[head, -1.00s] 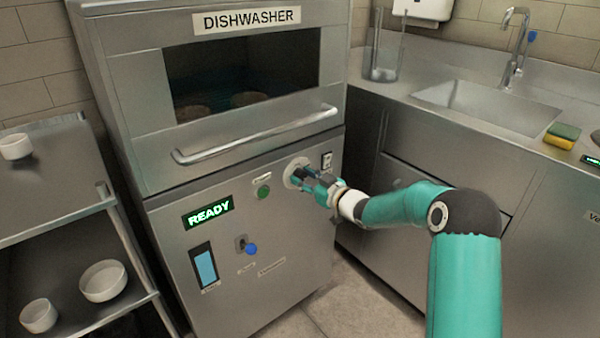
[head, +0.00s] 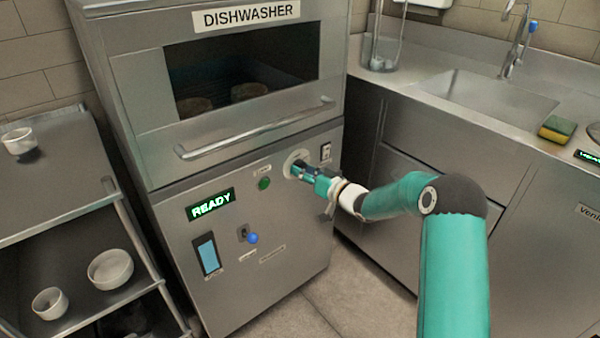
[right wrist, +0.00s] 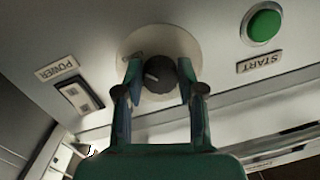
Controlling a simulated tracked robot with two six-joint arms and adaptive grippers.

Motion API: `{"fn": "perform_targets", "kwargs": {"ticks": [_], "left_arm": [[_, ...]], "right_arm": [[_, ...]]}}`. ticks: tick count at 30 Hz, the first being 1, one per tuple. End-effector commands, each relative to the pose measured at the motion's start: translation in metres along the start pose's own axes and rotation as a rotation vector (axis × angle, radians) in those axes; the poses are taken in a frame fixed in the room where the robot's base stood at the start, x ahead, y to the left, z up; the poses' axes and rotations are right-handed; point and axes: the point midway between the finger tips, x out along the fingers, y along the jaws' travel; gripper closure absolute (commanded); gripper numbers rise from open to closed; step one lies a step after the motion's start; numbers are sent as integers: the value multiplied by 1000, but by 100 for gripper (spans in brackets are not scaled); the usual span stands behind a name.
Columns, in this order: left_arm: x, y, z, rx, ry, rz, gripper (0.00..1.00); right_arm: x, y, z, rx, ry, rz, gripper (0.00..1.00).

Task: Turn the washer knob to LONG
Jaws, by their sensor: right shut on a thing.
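The dishwasher (head: 225,285) stands at the centre-left of the head view, with a READY display (head: 210,205) on its front panel. Its round dial plate (head: 291,160) is at the upper right of the panel. In the right wrist view the dark knob (right wrist: 160,75) with a pale pointer mark sits on the pale dial plate (right wrist: 180,42). My right gripper (right wrist: 158,82) is shut on the knob, one finger on each side. In the head view my right gripper (head: 301,170) hides the knob. No LONG label can be read. My left gripper is not in view.
A green START button (right wrist: 264,25) and a POWER switch (right wrist: 80,95) flank the dial. A blue-tipped lever (head: 252,238) is lower on the panel. A rack with white bowls (head: 110,269) stands at left. A sink (head: 497,103) and sponge (head: 557,129) are at right.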

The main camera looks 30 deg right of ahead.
Motion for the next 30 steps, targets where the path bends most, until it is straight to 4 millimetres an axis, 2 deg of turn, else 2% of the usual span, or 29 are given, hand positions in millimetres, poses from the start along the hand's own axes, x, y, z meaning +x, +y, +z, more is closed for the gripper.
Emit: {"fn": "perform_targets", "kwargs": {"ticks": [6, 7, 11, 23, 26, 30], "left_arm": [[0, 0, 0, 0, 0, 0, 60], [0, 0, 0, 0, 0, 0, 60], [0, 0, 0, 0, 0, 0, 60], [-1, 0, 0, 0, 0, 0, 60], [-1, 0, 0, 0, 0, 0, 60], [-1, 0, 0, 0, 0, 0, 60]], "right_arm": [[0, 3, -6, 0, 11, 6, 97], [0, 3, -6, 0, 12, 6, 59], [0, 2, -6, -1, 11, 5, 37], [-4, 1, -4, -2, 7, 2, 36], [-13, 1, -4, -3, 8, 2, 36], [-36, 2, -4, -3, 7, 4, 36]]}}
